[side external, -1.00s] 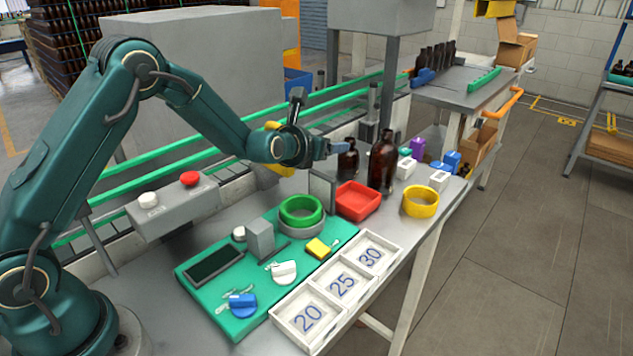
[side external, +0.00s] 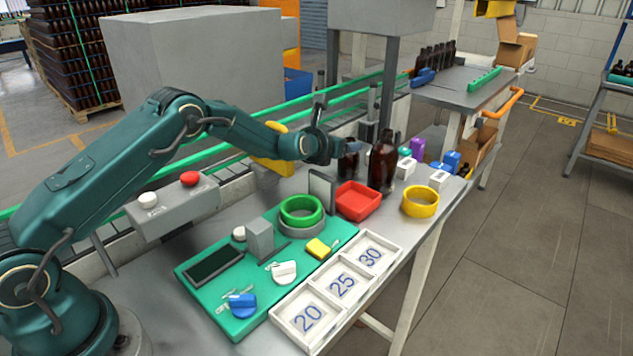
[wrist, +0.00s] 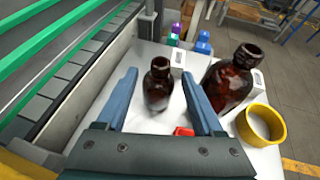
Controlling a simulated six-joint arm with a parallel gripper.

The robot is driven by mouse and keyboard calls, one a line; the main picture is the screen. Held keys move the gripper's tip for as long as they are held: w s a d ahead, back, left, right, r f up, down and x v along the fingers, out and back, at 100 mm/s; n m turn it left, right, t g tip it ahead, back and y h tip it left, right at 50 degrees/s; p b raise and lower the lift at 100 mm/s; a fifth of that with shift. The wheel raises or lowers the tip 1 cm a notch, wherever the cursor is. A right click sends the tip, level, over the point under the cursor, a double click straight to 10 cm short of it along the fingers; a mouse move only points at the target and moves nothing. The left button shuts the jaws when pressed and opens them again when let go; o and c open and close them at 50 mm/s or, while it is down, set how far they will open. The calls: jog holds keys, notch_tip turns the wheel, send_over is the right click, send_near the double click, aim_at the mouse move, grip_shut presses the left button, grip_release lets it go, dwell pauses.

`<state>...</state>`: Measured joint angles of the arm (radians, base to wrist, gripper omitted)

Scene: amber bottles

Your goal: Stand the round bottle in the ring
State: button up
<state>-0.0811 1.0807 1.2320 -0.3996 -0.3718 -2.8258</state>
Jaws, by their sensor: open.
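A small, short-necked amber bottle (side external: 350,164) stands upright at the far end of the bench. In the wrist view this small bottle (wrist: 158,92) stands between the two blue fingers of my gripper (wrist: 160,74). The fingers are open, with a gap on each side of the bottle. In the side view my gripper (side external: 338,150) partly hides it. A larger amber bottle (side external: 383,162) stands to its right. A yellow ring (side external: 420,202) lies empty on the bench. A green ring (side external: 301,210) sits on a grey base on the green mat.
A red tray (side external: 358,201) is in front of the bottles. An upright grey plate (side external: 321,188) stands left of the tray. Small white, purple and blue items (side external: 417,147) are behind the large bottle. A white numbered tray (side external: 307,318) lies at the front. The conveyor runs along the back.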

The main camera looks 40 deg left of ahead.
jog(key=shift+x, duration=1.55)
grip_shut()
dwell(0.5)
